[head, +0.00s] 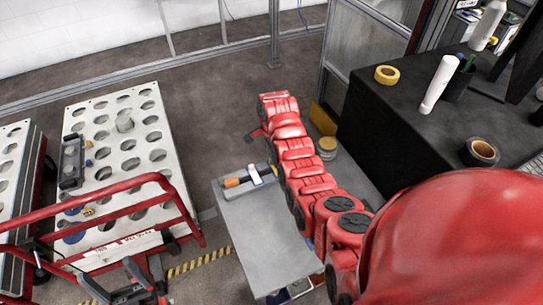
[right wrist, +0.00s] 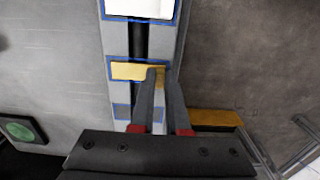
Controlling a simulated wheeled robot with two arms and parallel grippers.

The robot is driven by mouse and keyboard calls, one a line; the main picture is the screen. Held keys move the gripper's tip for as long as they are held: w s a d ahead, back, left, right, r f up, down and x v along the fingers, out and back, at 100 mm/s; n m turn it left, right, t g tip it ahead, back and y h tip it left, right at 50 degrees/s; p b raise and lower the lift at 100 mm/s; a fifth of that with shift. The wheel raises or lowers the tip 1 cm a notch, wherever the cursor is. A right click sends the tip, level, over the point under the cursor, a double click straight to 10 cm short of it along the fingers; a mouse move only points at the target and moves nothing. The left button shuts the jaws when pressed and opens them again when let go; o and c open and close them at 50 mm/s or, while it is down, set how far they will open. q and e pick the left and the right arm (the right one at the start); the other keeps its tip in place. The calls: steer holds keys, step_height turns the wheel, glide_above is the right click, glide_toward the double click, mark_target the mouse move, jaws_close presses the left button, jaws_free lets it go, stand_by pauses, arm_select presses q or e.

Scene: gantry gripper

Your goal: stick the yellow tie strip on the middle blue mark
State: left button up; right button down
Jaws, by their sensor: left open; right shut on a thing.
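In the right wrist view the yellow tie strip (right wrist: 130,71) lies level across a dark vertical band, over the middle blue mark (right wrist: 109,70), whose outline shows around it. My right gripper (right wrist: 156,72) is shut on the right end of the strip. I cannot tell whether the strip touches the surface. Another blue mark (right wrist: 116,112) lies nearer, and one around a white panel (right wrist: 140,7) lies farther up. In the head view my right arm's red links hide the right gripper and strip. My left gripper (head: 104,268) appears open and empty at the lower left.
A grey cart (head: 253,235) with an orange and white item stands left of my right arm. A red trolley frame (head: 185,215) and a white perforated table (head: 103,126) are at the left. A black bench (head: 425,130) with tape rolls is at the right.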

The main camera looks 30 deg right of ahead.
stand_by(0.3)
steer(key=c, duration=0.8)
jaws_free()
steer(key=shift+c, duration=0.2)
steer(key=shift+o, duration=0.4)
steer(key=o, duration=0.4)
steer(key=shift+r+p, duration=0.65)
steer(key=shift+r, duration=2.8)
